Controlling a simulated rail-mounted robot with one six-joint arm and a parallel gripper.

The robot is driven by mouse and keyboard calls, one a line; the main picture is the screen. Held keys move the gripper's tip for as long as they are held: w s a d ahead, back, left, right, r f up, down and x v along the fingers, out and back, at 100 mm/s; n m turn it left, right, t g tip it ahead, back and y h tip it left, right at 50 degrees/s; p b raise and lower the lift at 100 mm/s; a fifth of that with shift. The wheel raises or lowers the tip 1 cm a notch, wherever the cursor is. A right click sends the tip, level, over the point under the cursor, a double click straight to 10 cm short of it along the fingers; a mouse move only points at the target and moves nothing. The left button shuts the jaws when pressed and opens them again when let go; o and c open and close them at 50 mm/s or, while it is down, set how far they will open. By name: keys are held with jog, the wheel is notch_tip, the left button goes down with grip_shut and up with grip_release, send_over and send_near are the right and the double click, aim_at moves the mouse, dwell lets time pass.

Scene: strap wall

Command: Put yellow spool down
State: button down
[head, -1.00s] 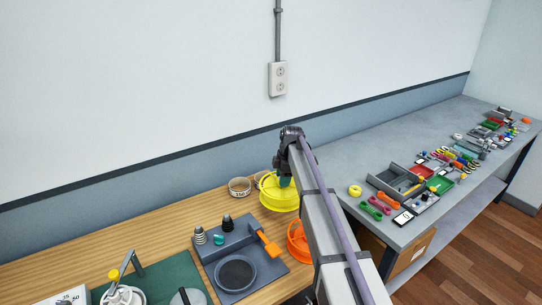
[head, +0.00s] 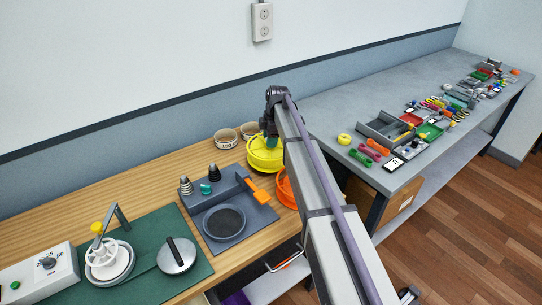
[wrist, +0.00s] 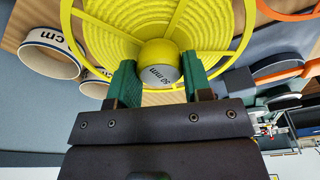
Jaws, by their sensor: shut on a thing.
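The yellow spool (head: 264,158) is at the right end of the wooden bench, by the back wall. In the wrist view its spoked rim and ribbed yellow winding fill the top, and its hub (wrist: 160,64) reads "50 mm". My gripper (head: 271,141) is shut on the hub, with one green finger on each side of it; the fingers also show in the wrist view (wrist: 160,88). My arm hides part of the spool's right side in the head view. I cannot tell whether the spool touches the bench.
Two white labelled rings (head: 225,139) stand just left of the spool. An orange spool (head: 284,189) lies in front, partly behind my arm. A grey-blue tray (head: 262,214) holds cones and an orange-handled tool. A grey bench (head: 325,112) with small parts stands right.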

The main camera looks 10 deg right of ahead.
notch_tip(320, 180, down, 4)
jog(key=b, duration=0.4)
jog(key=shift+r, duration=0.35)
jog(key=shift+f, duration=0.2)
jog(key=c, duration=0.5)
grip_release()
jog(key=shift+c, duration=0.2)
jog(key=shift+r, duration=0.15)
